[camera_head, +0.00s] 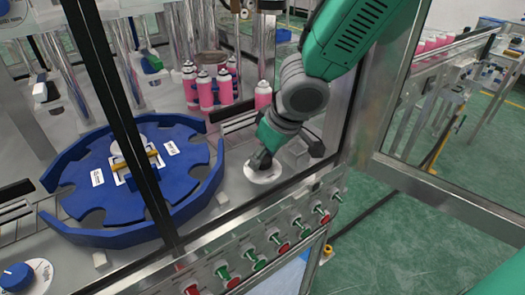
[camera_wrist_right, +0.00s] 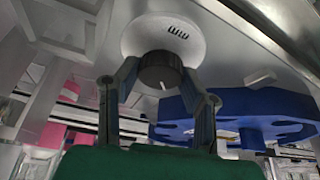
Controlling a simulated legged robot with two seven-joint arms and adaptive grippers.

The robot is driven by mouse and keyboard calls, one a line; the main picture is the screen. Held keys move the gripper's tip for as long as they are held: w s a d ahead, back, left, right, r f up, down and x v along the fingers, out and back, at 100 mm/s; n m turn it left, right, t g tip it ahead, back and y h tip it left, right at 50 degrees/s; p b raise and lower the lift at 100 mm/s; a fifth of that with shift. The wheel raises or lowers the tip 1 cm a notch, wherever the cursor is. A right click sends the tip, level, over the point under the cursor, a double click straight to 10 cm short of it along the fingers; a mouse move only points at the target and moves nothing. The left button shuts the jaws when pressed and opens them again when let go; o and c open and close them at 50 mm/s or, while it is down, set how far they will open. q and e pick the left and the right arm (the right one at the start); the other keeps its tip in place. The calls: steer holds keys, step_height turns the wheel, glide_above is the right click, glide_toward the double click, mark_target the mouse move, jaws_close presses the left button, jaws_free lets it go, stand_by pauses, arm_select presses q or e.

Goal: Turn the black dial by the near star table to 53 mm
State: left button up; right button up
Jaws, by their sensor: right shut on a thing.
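The black dial (camera_wrist_right: 160,70) sits on a round white plate (camera_wrist_right: 163,36) marked "mm" in the right wrist view. A short white mark shows on the dial; the number it points to is not readable. My right gripper (camera_wrist_right: 162,76) has a finger on each side of the dial and is shut on it. In the head view my right gripper (camera_head: 261,160) points down over the white plate (camera_head: 263,171) and mostly hides the dial. The blue star table (camera_head: 185,165) is to its left. My left gripper is not in view.
Pink cans (camera_head: 206,92) stand behind the star table. A blue dial (camera_head: 16,277) is at the lower left. A row of red and green buttons (camera_head: 277,243) lines the front panel. Metal frame posts (camera_head: 122,110) and a glass door (camera_head: 450,120) flank the area.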

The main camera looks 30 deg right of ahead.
steer(key=shift+w, duration=0.1)
stand_by(0.4)
steer(key=o, duration=1.1)
steer(key=shift+o, duration=0.2)
steer(key=shift+r, duration=0.1)
steer(key=v, duration=0.7)
steer(key=shift+d, duration=0.2)
steer(key=shift+r, duration=0.1)
